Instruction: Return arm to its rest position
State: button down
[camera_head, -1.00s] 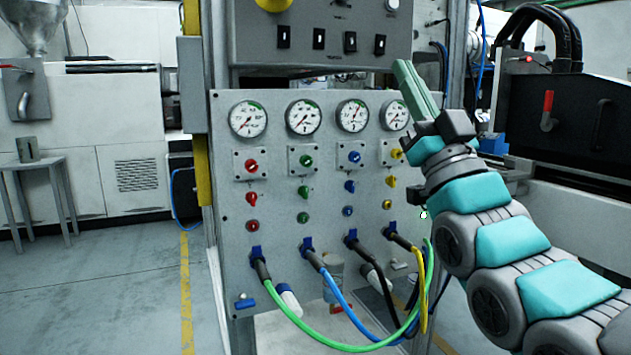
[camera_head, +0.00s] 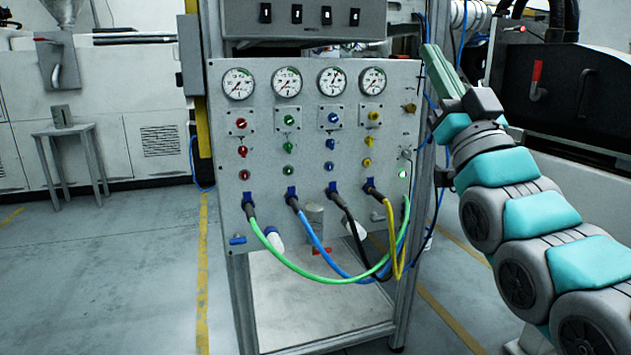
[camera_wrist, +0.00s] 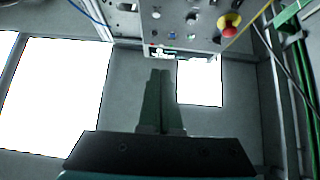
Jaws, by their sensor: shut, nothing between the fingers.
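My gripper (camera_head: 440,68) is at the right in the head view, at the end of my teal and grey arm. Its long green fingers point up and to the left, beside the right edge of the gauge panel. In the wrist view the fingers (camera_wrist: 160,75) lie together, shut, with nothing between them. The grey gauge panel (camera_head: 268,215) stands to the left of the gripper, and the gripper looks apart from it, though the depth gap is hard to judge.
Green (camera_head: 330,281), blue (camera_head: 318,252) and yellow (camera_head: 402,250) hoses loop in front of the panel. A dark machine with a red handle (camera_head: 537,80) stands behind my arm at the right. A small grey table (camera_head: 60,130) stands far left. The floor (camera_head: 110,270) at left is clear.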

jog(key=w+f+m+g+h+p, duration=0.1)
jog(key=w+f+g+h, duration=0.15)
jog(key=f, duration=0.45)
jog(key=w+f+m+g+h+p, duration=0.15)
jog(key=w+f+g, duration=0.25)
jog(key=f, duration=0.4)
jog(key=s+f+g+h+p, duration=0.1)
jog(key=s+f+g+h, duration=0.15)
jog(key=f+g, duration=0.7)
jog(key=s+f+g+p, duration=0.2)
jog(key=s+f+g, duration=0.2)
jog(key=s+f, duration=1.05)
jog(key=s+f+g+p, duration=0.1)
jog(key=s+f+g, duration=0.1)
jog(key=s, duration=0.6)
jog(key=s+a+f+g+p, duration=0.1)
jog(key=s+g, duration=0.4)
jog(key=s, duration=0.4)
jog(key=shift+f+h, duration=0.35)
jog(key=shift+h, duration=0.1)
